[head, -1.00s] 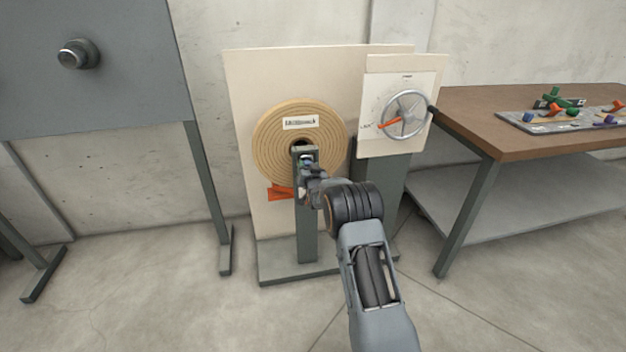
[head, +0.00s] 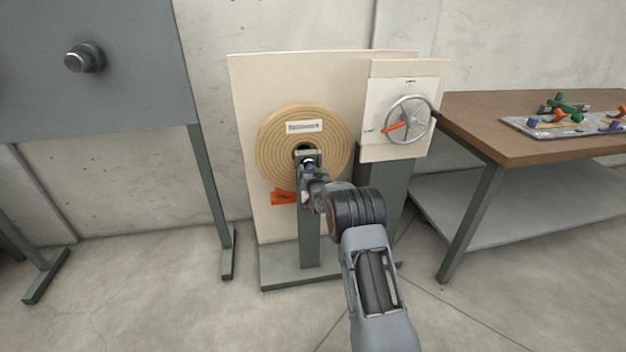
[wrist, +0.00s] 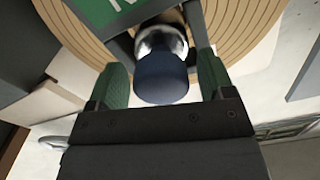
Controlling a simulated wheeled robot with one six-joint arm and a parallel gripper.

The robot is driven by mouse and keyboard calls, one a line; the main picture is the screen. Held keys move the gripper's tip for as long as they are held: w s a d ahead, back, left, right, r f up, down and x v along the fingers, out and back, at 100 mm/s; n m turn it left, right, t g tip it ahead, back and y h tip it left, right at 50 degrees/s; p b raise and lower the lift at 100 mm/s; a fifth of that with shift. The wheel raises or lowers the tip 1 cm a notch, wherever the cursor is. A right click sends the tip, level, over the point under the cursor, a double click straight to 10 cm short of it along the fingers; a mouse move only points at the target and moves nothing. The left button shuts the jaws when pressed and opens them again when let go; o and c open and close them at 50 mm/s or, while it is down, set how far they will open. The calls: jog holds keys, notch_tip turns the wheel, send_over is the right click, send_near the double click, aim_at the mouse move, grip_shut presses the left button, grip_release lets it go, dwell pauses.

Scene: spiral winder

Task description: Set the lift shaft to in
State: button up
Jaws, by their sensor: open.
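The lift shaft shows in the wrist view as a dark blue round knob (wrist: 162,80) on a shiny metal shaft (wrist: 161,42). It stands in front of the wound tan spiral (head: 272,150), in line with its centre in the head view. My gripper (wrist: 163,77) is open, with one green finger on each side of the blue knob. A gap shows on the left; whether the right finger touches is unclear. A green plate (wrist: 100,10) with a partly cut-off white letter is at the top of the wrist view. My wrist hides most of the shaft in the head view.
A handwheel (head: 408,120) with an orange handle is on a panel right of the spiral. An orange piece (head: 283,197) sits below the spiral. A grey post (head: 309,240) stands under my gripper. A wooden table (head: 480,125) with a tray is at right.

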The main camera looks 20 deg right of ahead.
jog(key=s+a+p, duration=0.1)
jog(key=s+p, duration=0.1)
jog(key=s, duration=1.1)
jog(key=shift+s+a, duration=0.2)
jog(key=shift+a, duration=0.15)
jog(key=s+f+g, duration=0.4)
jog(key=f+g, duration=0.2)
jog(key=f, duration=0.2)
jog(key=s+a+r+n+g+y+p, duration=0.1)
jog(key=s+a+r+n+g+p, duration=0.15)
jog(key=s+r+g+p, duration=0.65)
jog(key=s+a+r+p, duration=0.2)
jog(key=s+r+p, duration=0.3)
jog(key=r, duration=0.6)
jog(key=s+a+r+n+p, duration=0.1)
jog(key=s+a+r+p, duration=0.1)
jog(key=s+r+p, duration=0.4)
jog(key=s+a+r+n+y+p, duration=0.1)
jog(key=s+a+r+p, duration=0.1)
jog(key=s+r+p, duration=0.3)
jog(key=s+r, duration=0.4)
jog(key=r, duration=0.7)
jog(key=shift+s+r+t, duration=0.25)
jog(key=shift+s+t, duration=0.15)
